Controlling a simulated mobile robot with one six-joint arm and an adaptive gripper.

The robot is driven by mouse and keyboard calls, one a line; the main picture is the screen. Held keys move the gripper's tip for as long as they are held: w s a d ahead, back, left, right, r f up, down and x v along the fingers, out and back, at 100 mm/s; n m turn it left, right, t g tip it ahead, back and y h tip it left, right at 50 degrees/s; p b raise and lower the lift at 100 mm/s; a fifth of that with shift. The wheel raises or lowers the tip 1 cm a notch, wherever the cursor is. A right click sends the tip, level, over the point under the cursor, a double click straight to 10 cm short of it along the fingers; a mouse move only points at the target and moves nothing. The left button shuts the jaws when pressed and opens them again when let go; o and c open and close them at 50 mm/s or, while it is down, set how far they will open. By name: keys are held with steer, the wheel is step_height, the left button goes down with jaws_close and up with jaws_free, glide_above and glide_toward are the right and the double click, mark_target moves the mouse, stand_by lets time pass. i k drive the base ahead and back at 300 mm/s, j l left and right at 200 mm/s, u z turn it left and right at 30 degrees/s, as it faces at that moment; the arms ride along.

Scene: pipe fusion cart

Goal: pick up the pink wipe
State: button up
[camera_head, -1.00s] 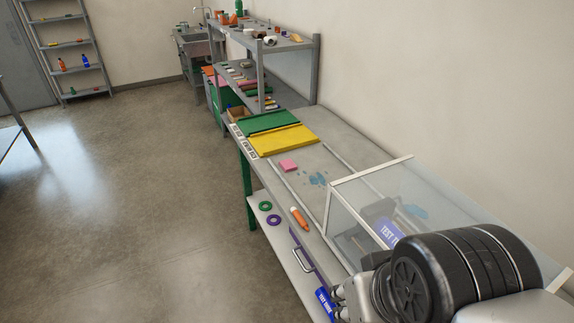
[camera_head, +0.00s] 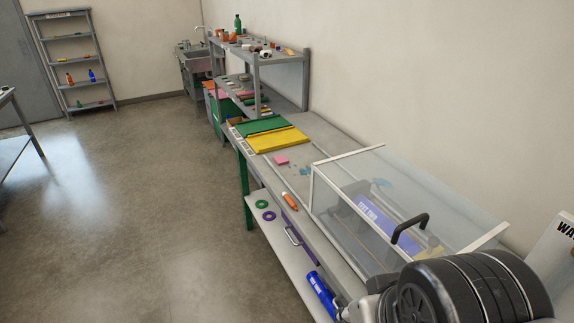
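The pink wipe (camera_head: 281,160) lies flat on the grey bench top, just in front of the yellow mat (camera_head: 277,140). A bluish wet patch is on the bench close to its right. My arm shows at the bottom right, well apart from the wipe and nearer the camera. My gripper's fingers cannot be made out, so its state is hidden.
A clear-walled box with a black handle (camera_head: 409,228) covers the near right of the bench. An orange marker-like item (camera_head: 290,201) lies on the bench's left edge. Green (camera_head: 261,204) and purple (camera_head: 269,215) rings lie on the lower shelf. The floor to the left is open.

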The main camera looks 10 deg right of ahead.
mark_target(281, 160)
steer(key=z, duration=1.9)
steer(key=i+j+z, duration=0.2)
steer(key=j, duration=1.1)
steer(key=j+z, duration=0.15)
steer(key=j, duration=3.65)
steer(key=i, duration=0.1)
